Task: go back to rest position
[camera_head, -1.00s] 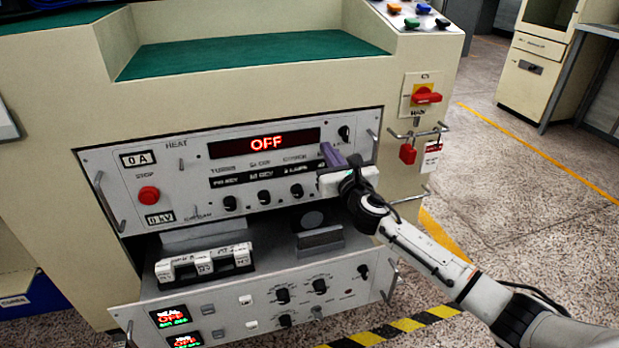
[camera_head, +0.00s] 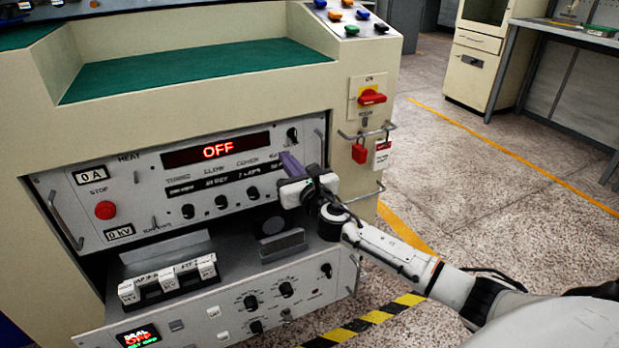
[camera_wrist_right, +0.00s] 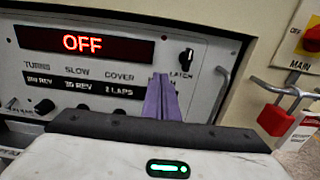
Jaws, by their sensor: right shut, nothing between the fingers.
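In the right wrist view the purple fingers (camera_wrist_right: 161,98) point at the panel, just left of the LATCH knob (camera_wrist_right: 186,56). I cannot tell whether they touch the panel. The red display (camera_head: 216,151) reads OFF. My left gripper is not in any view.
A drawer with white breakers (camera_head: 168,280) stands pulled out below the panel, over a lower panel (camera_head: 215,315). A red main switch (camera_head: 371,97) and a red padlock (camera_head: 359,153) are at the right. The floor (camera_head: 480,190) further right is clear.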

